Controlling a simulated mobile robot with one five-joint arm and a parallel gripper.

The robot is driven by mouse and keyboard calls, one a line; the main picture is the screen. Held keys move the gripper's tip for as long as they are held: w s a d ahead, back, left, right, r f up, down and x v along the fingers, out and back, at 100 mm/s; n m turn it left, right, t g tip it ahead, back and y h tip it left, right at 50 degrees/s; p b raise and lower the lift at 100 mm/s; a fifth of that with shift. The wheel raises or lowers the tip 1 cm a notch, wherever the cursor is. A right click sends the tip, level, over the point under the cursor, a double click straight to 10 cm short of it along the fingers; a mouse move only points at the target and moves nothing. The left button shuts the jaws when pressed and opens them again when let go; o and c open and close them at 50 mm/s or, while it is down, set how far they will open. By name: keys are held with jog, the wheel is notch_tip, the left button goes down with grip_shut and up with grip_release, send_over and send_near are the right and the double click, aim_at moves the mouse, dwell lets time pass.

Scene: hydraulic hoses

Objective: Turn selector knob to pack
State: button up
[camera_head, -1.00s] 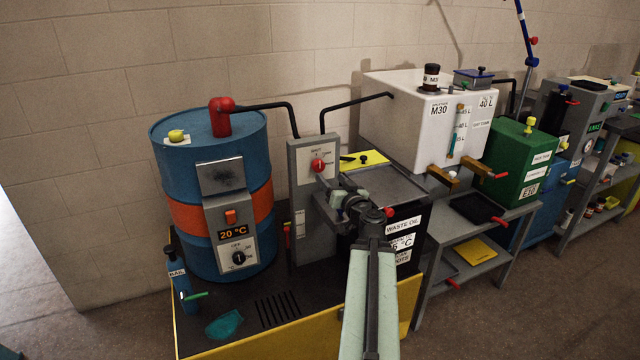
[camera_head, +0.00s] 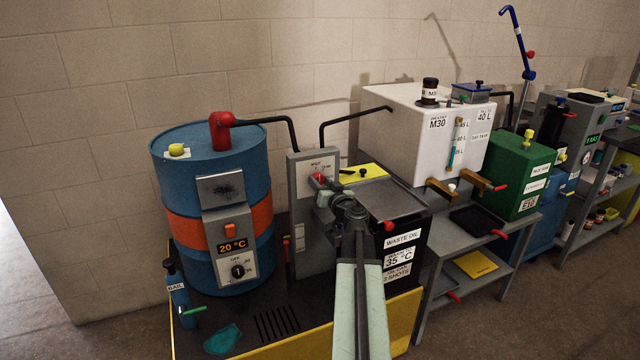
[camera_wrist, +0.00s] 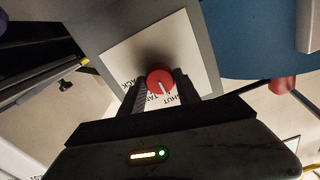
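The selector knob (camera_head: 318,178) is a small red round knob on the white label plate of an upright grey panel (camera_head: 301,238). In the wrist view the knob (camera_wrist: 159,78) carries a white pointer line. The line points down toward the lettering, between TANK and SHUT. PACK is partly readable at the left of the plate (camera_wrist: 118,56). My gripper (camera_wrist: 159,84) has one dark finger on each side of the knob, with the knob between the tips. A slight gap seems to show, and the fingers look open. In the head view my gripper (camera_head: 322,188) partly covers the knob.
A blue drum (camera_head: 212,155) with an orange band stands left of the panel. A black waste oil box (camera_head: 402,250) and a white tank (camera_head: 420,130) stand at right. Dark hoses (camera_head: 350,112) run from the panel top to the drum and tank.

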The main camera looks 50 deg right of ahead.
grip_shut()
jog(key=shift+m, duration=0.3)
jog(key=m, duration=1.4)
jog(key=shift+f, duration=0.1)
jog(key=m, duration=0.5)
jog(key=shift+m, duration=0.3)
